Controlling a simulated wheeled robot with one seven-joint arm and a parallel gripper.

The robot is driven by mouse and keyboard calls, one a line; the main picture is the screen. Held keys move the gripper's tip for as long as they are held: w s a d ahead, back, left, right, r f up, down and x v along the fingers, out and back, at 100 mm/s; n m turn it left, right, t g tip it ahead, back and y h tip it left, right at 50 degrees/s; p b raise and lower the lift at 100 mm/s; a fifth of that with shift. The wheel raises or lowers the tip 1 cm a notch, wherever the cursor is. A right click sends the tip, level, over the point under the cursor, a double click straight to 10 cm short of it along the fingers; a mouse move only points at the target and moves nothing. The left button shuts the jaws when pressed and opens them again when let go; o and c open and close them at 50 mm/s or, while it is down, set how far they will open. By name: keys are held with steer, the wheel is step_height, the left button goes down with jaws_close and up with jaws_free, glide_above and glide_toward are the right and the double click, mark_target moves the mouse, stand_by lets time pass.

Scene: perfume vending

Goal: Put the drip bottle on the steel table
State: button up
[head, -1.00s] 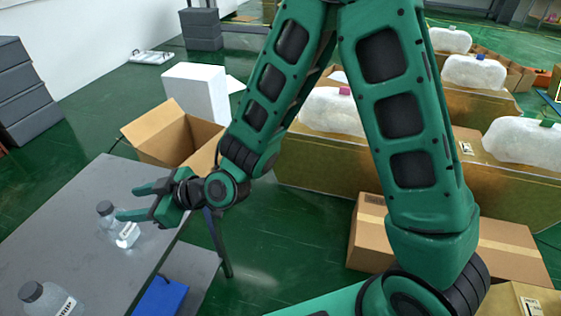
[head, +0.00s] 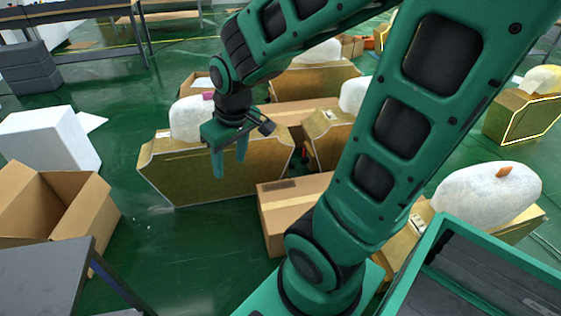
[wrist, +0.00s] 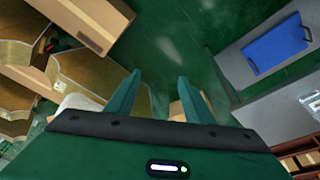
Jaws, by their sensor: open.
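My gripper (head: 231,165) is open and empty, with its fingers pointing down in front of a box holding a white filled bag. No drip bottle shows in the head view now. A clear, pale object (wrist: 312,103) at the right edge of the wrist view may be a bottle, but it is cut off. A corner of the grey table (head: 42,275) shows at the lower left of the head view; its top is mostly out of frame.
An open cardboard box (head: 55,205) stands beside the table, with a white block (head: 50,138) behind it. A closed carton (head: 285,212) stands near my arm. A green-rimmed bin (head: 420,270) is at lower right. A blue flat item (wrist: 277,45) lies on a grey surface.

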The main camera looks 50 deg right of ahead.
steer(key=s+d+r+m+g, duration=0.1)
steer(key=s+d+m, duration=0.2)
steer(key=s, duration=0.4)
steer(key=s+d+r+m+g, duration=0.2)
steer(key=s+d+m, duration=0.1)
steer(key=s, duration=0.5)
steer(key=shift+s+d+r+m, duration=0.2)
steer(key=shift+d+m, duration=0.2)
steer(key=shift+d, duration=0.45)
steer(key=shift+w+f, duration=0.1)
